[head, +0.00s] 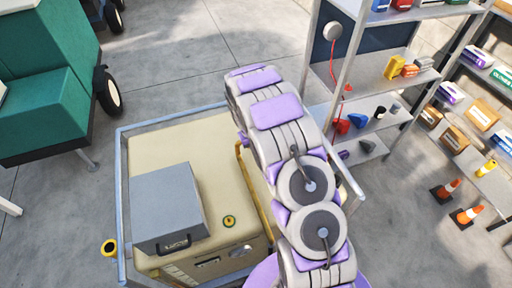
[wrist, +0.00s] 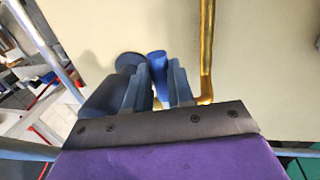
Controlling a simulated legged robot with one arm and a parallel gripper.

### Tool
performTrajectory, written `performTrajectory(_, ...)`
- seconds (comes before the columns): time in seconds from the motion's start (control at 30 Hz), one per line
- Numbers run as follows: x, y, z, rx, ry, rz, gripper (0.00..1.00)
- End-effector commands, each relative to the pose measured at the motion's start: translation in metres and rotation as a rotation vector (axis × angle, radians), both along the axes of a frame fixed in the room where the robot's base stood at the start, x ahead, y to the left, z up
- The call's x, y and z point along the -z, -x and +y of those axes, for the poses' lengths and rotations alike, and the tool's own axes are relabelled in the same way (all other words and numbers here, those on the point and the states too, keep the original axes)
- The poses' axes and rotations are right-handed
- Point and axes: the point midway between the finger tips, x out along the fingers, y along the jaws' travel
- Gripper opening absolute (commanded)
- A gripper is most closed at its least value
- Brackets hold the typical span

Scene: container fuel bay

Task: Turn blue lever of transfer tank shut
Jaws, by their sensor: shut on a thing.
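The cream transfer tank (head: 150,150) stands inside a grey-blue tube frame in the head view, and its cream wall (wrist: 265,45) fills the back of the wrist view. The blue lever (wrist: 157,62) shows in the wrist view between the two fingers of my gripper (wrist: 158,80). My gripper is shut on the lever, whose rounded end sticks out past the fingertips. A dark blue round part (wrist: 130,61) is beside it on the left. In the head view my arm hides the lever, and my gripper is not visible.
A yellow pipe (wrist: 207,50) runs close to the right finger. A grey box (head: 170,208) sits on the tank. Frame rails (head: 121,205) surround it. Shelves (head: 375,90) with small goods stand at right, near orange cones (head: 468,214). Open concrete floor lies behind the tank.

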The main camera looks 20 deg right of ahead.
Motion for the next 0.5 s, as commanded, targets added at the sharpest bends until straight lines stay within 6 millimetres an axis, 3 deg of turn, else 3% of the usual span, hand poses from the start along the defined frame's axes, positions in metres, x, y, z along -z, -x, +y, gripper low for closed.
performTrajectory(0.13, -0.0018, -0.0036, 0.0001, -0.004, 0.001, -0.01, 0.0)
performTrajectory(0.17, -0.0017, -0.0036, 0.0001, -0.004, 0.001, -0.01, 0.24)
performTrajectory(0.4, -0.0014, -0.0014, 0.0001, -0.002, 0.001, -0.007, 0.47)
performTrajectory(0.5, -0.0013, -0.0007, 0.0001, -0.001, 0.0, -0.006, 0.48)
